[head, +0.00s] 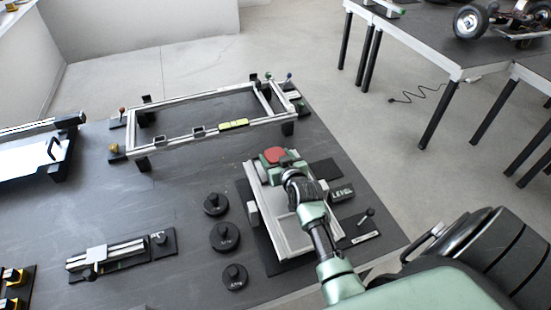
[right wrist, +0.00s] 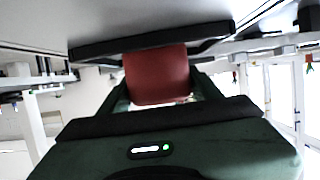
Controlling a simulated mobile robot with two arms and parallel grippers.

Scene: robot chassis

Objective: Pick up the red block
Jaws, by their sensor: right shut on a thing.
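The red block (head: 274,155) shows in the head view just beyond my right gripper (head: 284,160), above the upper end of a small aluminium frame. In the right wrist view the red block (right wrist: 157,76) sits between the two fingers of my right gripper (right wrist: 158,90), which is shut on it. The gripper body covers the block's near side in the head view. Whether the block touches anything beneath it cannot be told. My left gripper is not in view.
A small aluminium frame (head: 291,237) lies under my right arm. Several black round weights (head: 225,236) stand left of it. A larger aluminium chassis frame (head: 176,143) is at the back of the dark table (head: 185,200). A black "LEVEL" block (head: 342,192) sits to the right.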

